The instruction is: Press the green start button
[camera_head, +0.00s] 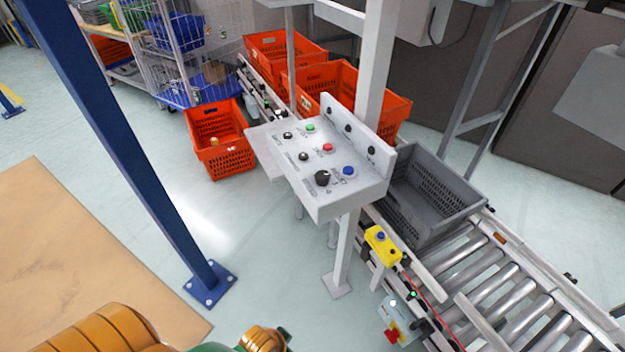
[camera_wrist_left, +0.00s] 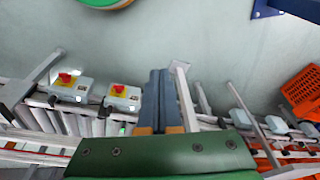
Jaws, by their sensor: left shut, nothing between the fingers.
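The green start button (camera_head: 310,128) is on the sloped face of a light grey control panel (camera_head: 284,182), in its upper part. A red button (camera_head: 328,147) and a blue button (camera_head: 348,170) follow in the same row, with a black knob (camera_head: 322,177) nearby. My left gripper (camera_wrist_left: 160,72) shows in the left wrist view with its two dark fingers together and nothing between them. It points over the floor beside the conveyor. The green button cannot be made out in that view. My right gripper is not in view.
A roller conveyor (camera_head: 483,257) carries a grey tote (camera_head: 432,230). Orange totes (camera_head: 226,160) stand left and behind. A blue post (camera_head: 130,160) rises left of the panel. Red-and-yellow switch boxes (camera_wrist_left: 72,88) sit along the conveyor.

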